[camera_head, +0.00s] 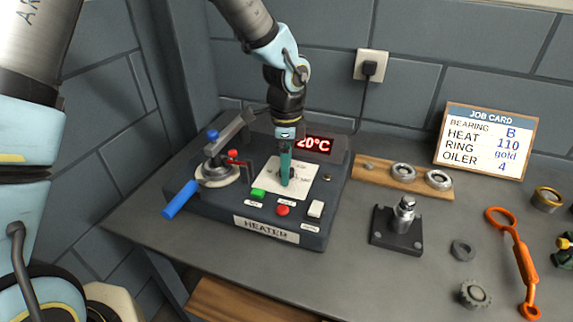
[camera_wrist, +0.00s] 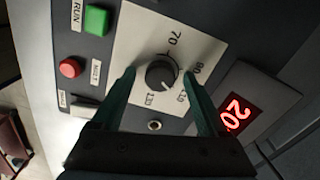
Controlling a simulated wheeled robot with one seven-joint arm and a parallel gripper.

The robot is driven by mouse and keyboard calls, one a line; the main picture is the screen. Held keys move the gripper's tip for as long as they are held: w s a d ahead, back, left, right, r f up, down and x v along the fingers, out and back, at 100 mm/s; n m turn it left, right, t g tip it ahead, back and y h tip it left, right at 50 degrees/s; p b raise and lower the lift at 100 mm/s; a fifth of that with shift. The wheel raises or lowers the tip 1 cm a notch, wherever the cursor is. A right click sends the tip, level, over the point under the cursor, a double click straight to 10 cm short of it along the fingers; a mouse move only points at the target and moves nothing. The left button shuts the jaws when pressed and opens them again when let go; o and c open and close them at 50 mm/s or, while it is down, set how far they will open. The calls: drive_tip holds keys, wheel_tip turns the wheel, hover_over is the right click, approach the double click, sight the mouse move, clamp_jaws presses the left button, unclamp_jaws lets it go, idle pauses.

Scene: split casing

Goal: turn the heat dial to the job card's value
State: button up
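The heat dial (camera_wrist: 160,75) is a round dark knob on a white plate (camera_head: 302,187) on the heater (camera_head: 322,225). The wrist view shows marks around it including 70, 90, 110 and 130. I cannot tell for sure where its pointer stands. My gripper (camera_wrist: 159,72) points down at the dial, its green fingers on either side of the knob with a gap at each side. In the head view my gripper (camera_head: 285,172) hides most of the dial. The red display (camera_head: 314,143) reads 20°C. The job card (camera_head: 486,140) reads bearing B, heat 110, ring gold, oiler 4.
The heater also carries a green RUN button (camera_head: 258,195), a red button (camera_head: 283,210), a white switch (camera_head: 315,208) and a blue-handled lever (camera_head: 180,198). Right of it are a wooden strip with rings (camera_head: 380,178), a post on a base (camera_head: 397,236) and an orange tool (camera_head: 520,255).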

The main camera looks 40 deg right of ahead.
drive_tip(key=shift+r, duration=0.1)
wheel_tip(320, 180, up, 11)
drive_tip(key=b, duration=0.2)
idle(0.4)
drive_tip(key=shift+s+f, duration=0.1)
drive_tip(key=shift+f, duration=0.1)
